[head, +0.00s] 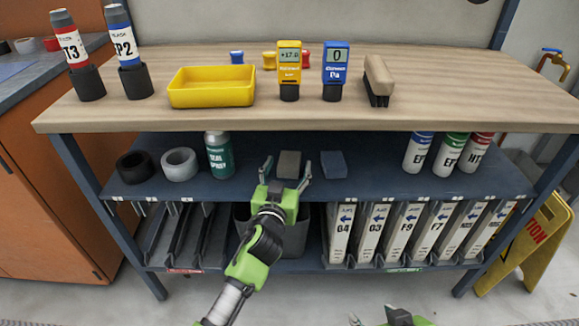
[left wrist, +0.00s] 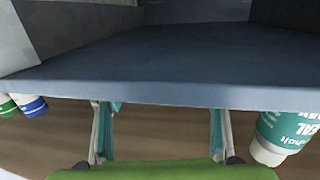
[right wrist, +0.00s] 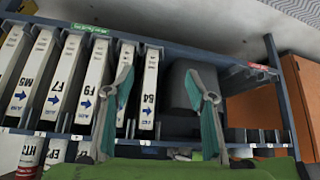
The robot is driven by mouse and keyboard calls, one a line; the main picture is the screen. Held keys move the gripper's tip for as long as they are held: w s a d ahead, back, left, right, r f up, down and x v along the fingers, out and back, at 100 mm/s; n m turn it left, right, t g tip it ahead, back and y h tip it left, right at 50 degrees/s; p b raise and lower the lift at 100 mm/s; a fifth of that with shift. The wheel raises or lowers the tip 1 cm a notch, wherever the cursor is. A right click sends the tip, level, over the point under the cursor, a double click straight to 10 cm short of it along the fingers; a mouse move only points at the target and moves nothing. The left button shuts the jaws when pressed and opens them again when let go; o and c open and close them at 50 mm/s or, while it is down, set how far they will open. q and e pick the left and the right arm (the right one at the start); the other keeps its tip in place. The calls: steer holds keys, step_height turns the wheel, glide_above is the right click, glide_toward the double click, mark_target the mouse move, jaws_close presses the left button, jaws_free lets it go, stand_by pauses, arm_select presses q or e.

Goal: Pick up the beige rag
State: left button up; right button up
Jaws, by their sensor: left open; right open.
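A folded grey-beige cloth-like block (head: 289,164), the likely beige rag, lies on the dark blue middle shelf (head: 400,182). A similar blue-grey block (head: 333,164) lies just to its right. My left gripper (head: 286,172) is open, with its fingers on either side of the beige block in the head view; I cannot tell its height or depth relation to it. In the left wrist view my left gripper (left wrist: 160,108) is open at the shelf edge, and no rag shows. My right gripper (right wrist: 164,85) is open and empty, facing the lower filter slots.
The wooden worktop (head: 450,90) overhangs the shelf. A grey bin (head: 297,232) and white filters (head: 373,232) are below.

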arm_select(q)
steer(key=x, duration=0.3)
steer(key=c, duration=1.2)
arm_select(e)
steer(key=w, duration=0.1)
steer(key=w+r+t, duration=0.1)
steer(key=w+a+r+t, duration=0.1)
steer(key=shift+w+a+r+y, duration=0.1)
steer(key=shift+w+r+y, duration=0.15)
steer(key=shift+w+y, duration=0.1)
arm_select(q)
steer(key=shift+c, duration=0.2)
